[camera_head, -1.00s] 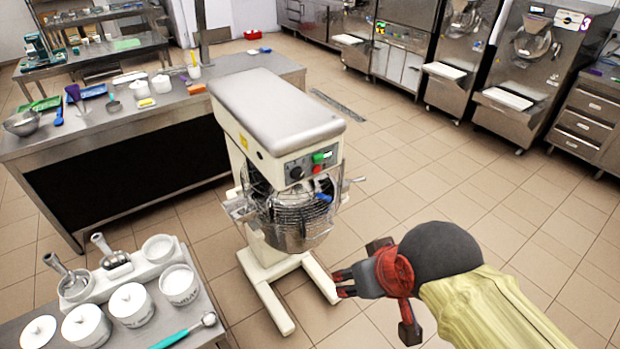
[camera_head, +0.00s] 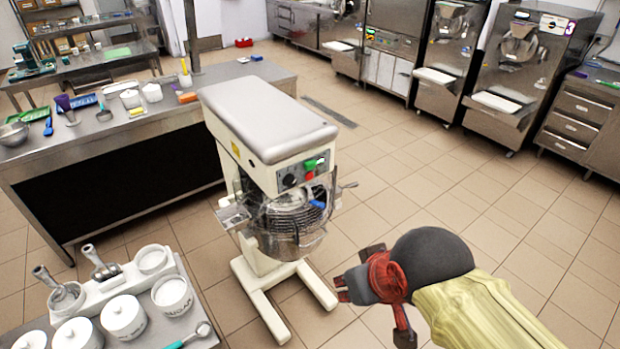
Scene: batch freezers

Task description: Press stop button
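A cream floor-standing mixer (camera_head: 265,115) stands in the middle of the view. Its dark control panel (camera_head: 290,181) is on the front of the head and faces right. The panel carries a black knob, a green part and a red button (camera_head: 310,175); the details are small. A wire guard and steel bowl (camera_head: 290,240) are below it. My gripper (camera_head: 341,290), dark with red parts, is to the lower right of the mixer, lower in the picture than the panel and apart from it. It appears empty; its finger opening is unclear.
A counter (camera_head: 105,135) with bowls and tools stands left of the mixer. A nearer counter (camera_head: 215,340) with white tubs and scoops is at bottom left. Batch freezers (camera_head: 515,85) line the back right. Tiled floor (camera_head: 430,190) is clear right of the mixer.

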